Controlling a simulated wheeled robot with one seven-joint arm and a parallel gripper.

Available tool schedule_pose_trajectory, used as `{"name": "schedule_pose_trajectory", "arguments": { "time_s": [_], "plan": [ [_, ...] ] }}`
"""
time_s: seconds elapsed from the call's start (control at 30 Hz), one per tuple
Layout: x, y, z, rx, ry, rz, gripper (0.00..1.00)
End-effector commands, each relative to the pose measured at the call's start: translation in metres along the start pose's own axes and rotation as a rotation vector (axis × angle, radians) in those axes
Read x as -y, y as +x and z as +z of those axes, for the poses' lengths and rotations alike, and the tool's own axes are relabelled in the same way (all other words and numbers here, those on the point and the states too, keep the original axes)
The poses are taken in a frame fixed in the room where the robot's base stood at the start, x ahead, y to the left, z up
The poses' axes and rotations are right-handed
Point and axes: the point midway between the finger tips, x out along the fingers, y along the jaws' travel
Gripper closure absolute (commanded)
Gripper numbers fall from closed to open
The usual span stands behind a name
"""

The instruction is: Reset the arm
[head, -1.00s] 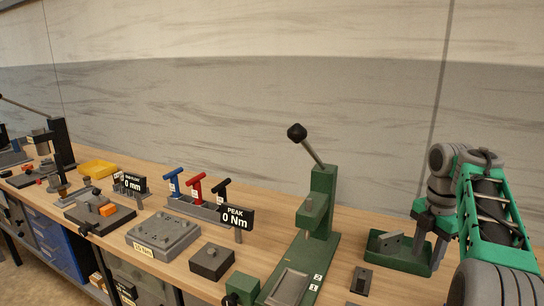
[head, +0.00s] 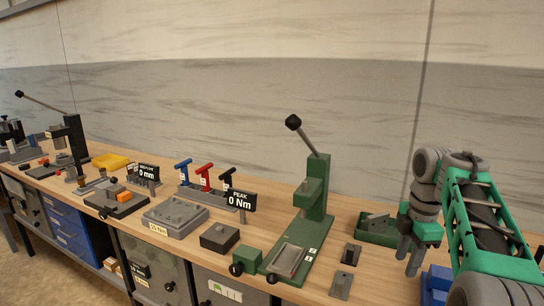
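My arm comes in from the right edge, with green and grey links. My gripper (head: 409,259) hangs at its end, fingers pointing down, just right of the green tray (head: 378,238) on the bench. The two fingers look a little apart, and nothing shows between them. A grey block (head: 376,221) lies in the green tray. The tray's right end is partly hidden behind my gripper.
A green lever press (head: 314,205) stands left of the tray. Two small dark plates (head: 351,254) (head: 341,285) lie in front of it. A blue bin (head: 437,280) is partly hidden by my arm. Tools, fixtures and a "0 Nm" display (head: 240,200) fill the bench leftward.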

Motion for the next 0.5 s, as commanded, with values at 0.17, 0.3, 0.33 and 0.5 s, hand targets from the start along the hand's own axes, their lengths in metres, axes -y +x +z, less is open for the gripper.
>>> {"name": "schedule_pose_trajectory", "arguments": {
  "time_s": [0.17,0.3,0.33,0.5],
  "plan": [
    [0.015,0.0,-0.048,-0.018,0.24,0.037,0.6],
    [0.038,0.008,-0.09,-0.039,0.511,0.072,0.6],
    [0.045,0.01,-0.099,-0.046,0.58,0.082,0.6],
    [0.107,0.043,-0.153,-0.097,1.091,0.144,0.6]
  ]
}}
